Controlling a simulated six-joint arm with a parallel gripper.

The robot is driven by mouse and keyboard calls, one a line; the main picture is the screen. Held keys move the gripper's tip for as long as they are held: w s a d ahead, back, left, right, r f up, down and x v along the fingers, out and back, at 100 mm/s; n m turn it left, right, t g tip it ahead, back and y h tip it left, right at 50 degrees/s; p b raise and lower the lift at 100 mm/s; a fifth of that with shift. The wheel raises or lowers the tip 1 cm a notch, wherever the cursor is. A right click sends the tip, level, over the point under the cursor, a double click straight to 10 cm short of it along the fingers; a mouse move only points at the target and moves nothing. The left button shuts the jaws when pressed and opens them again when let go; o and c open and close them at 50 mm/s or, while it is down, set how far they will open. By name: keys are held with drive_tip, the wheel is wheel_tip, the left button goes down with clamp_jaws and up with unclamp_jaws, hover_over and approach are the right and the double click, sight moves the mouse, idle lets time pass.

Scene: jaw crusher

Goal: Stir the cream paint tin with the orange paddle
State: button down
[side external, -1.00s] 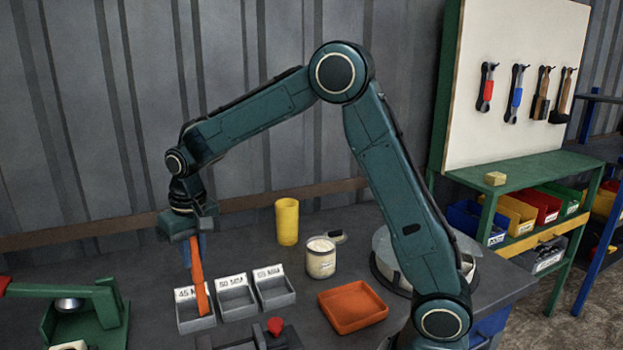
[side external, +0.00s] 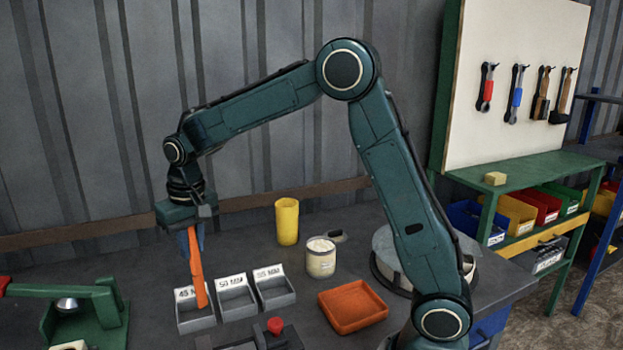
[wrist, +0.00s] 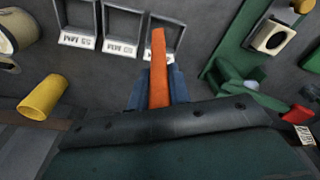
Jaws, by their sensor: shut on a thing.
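The cream paint tin (side external: 321,258) stands upright and open-topped on the dark bench, right of the yellow cup. In the wrist view it is partly cut off at the upper left (wrist: 14,32). My gripper (side external: 192,240) is at the left and points down, its blue fingers shut on the orange paddle (side external: 197,278). The paddle hangs nearly upright, slightly tilted, its lower end in front of the 45 MM bin. In the wrist view the paddle (wrist: 159,70) sticks out between the fingers. The paddle is well left of the tin.
Three grey bins (side external: 236,300) stand in a row below and beside the paddle. The yellow cup (side external: 287,221) stands between gripper and tin, farther back. An orange tray (side external: 352,307) lies in front of the tin. A green press (side external: 85,315) is at the left.

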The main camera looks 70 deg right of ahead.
wheel_tip(320, 180, up, 15)
drive_tip(key=s+d, duration=0.9)
drive_tip(key=d, duration=0.5)
drive_tip(key=s+d, duration=0.9)
drive_tip(key=d, duration=0.5)
drive_tip(key=shift+w+a+f, duration=0.1)
drive_tip(key=shift+f, duration=1.1)
drive_tip(key=shift+w+a+f, duration=0.1)
drive_tip(key=shift+f, duration=1.25)
wheel_tip(320, 180, down, 12)
drive_tip(key=shift+r, duration=0.2)
